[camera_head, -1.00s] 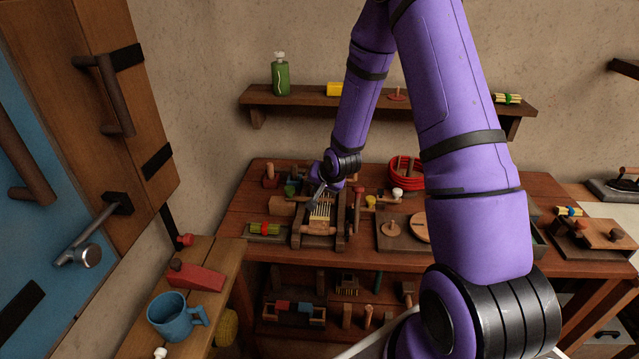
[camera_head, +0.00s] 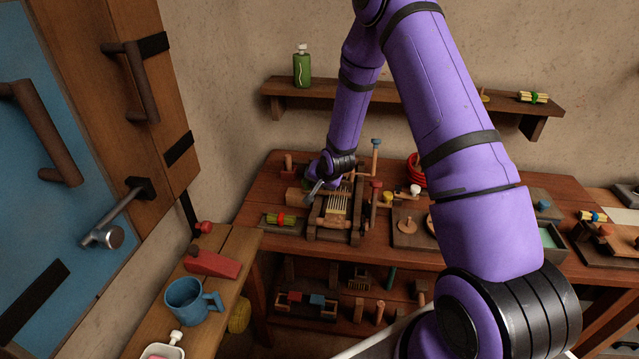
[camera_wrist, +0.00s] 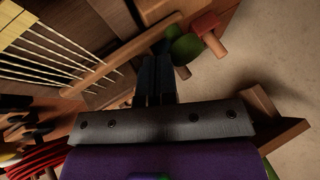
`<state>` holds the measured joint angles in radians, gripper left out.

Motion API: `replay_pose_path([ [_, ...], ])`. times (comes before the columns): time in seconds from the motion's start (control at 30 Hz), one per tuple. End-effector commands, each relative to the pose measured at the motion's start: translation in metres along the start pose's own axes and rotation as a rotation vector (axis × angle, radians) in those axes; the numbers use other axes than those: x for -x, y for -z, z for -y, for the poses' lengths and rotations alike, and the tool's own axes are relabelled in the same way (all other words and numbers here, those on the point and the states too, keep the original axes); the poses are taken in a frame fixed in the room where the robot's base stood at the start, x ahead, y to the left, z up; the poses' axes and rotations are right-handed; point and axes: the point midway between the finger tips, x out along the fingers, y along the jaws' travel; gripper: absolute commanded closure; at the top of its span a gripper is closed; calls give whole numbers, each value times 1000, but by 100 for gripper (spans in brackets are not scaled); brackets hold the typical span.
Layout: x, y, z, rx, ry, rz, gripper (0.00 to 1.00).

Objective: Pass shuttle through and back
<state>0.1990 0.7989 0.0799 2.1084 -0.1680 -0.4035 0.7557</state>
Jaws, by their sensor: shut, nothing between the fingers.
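A small wooden loom (camera_head: 350,228) with pale warp threads (camera_head: 338,203) stands on the brown table. In the wrist view the threads (camera_wrist: 50,55) run at upper left, ending near a long wooden bar (camera_wrist: 125,55). My gripper (camera_head: 312,194) is at the loom's left side, near its far end. In the wrist view my gripper's dark fingers (camera_wrist: 154,70) are together and empty, close beside the bar; I cannot tell whether they touch it. I cannot clearly pick out the shuttle; my wrist and arm hide part of the loom's far end.
A yellow-green bundle with a red band (camera_head: 281,219) lies left of the loom. A board with a peg (camera_head: 407,226) and a red coil (camera_head: 416,171) are to the right. A blue mug (camera_head: 185,302) stands on the side bench. A shelf (camera_head: 290,88) hangs on the wall behind.

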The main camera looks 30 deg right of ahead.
Motion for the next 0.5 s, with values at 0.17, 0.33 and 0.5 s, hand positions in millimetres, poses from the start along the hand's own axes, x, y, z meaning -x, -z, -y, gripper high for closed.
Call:
replay_pose_path([
  [0.17,-2,-1,5,2,1,1,100],
  [0.33,-16,-10,38,4,3,2,100],
  [0.5,-30,-16,72,3,1,0,100],
])
